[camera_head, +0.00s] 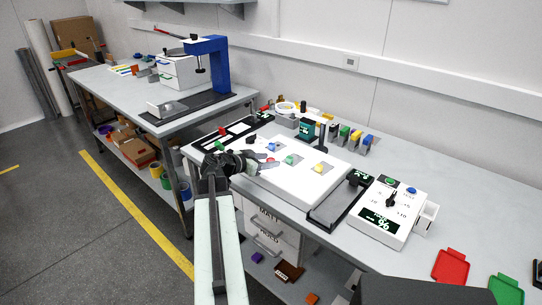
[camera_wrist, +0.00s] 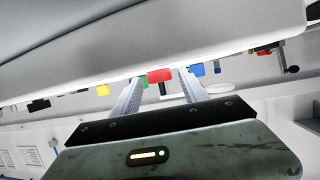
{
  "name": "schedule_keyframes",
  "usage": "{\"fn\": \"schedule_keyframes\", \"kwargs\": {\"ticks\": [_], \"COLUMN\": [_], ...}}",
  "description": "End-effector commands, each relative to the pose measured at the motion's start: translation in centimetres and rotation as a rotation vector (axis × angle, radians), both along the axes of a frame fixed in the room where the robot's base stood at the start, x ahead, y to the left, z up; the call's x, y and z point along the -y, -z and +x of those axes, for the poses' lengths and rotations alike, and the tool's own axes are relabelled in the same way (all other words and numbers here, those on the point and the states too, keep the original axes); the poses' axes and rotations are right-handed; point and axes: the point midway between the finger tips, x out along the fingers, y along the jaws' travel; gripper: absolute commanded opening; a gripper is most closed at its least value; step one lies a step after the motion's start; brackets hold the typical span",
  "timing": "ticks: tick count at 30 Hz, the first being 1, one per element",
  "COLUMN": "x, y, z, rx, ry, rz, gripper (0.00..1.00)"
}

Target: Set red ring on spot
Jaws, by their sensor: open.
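My gripper (camera_head: 262,163) is at the left end of the white light panel (camera_head: 305,187), low over its near-left edge. In the wrist view its two fingers (camera_wrist: 161,77) are apart, with nothing held between them. A small red piece (camera_head: 271,160) shows just beyond the fingertips on the panel. In the wrist view a red piece (camera_wrist: 160,75) appears between the fingertips, farther off. It is too small to tell whether it is a ring. Blue (camera_head: 272,147), green (camera_head: 290,160) and yellow (camera_head: 320,167) pieces also sit on the panel. I cannot make out the spot.
A dark post (camera_head: 322,137) stands behind the panel. A black tray (camera_head: 338,203) and a white control box (camera_head: 388,213) with a dial stand to the right. Several coloured blocks (camera_head: 355,137) line the back. Red (camera_head: 452,265) and green (camera_head: 507,290) trays lie at the right.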

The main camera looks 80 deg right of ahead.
Motion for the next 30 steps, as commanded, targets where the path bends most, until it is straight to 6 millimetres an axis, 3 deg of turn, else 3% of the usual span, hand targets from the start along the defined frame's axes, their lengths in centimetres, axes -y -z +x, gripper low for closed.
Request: {"fn": "schedule_keyframes", "kwargs": {"ticks": [4, 15, 21, 30], "x": [-1.5, -7.9, -9.0, -9.1], "y": [-1.2, -4.1, -4.4, -4.3], "z": [0.9, 5.7, 6.6, 6.7], "rx": [0.0, 0.0, 0.0, 0.0], "ry": [-0.002, -0.002, 0.001, 0.0], "rz": [0.0, 0.0, 0.0, 0.002], "gripper": [0.52, 0.52, 0.52, 0.52]}}
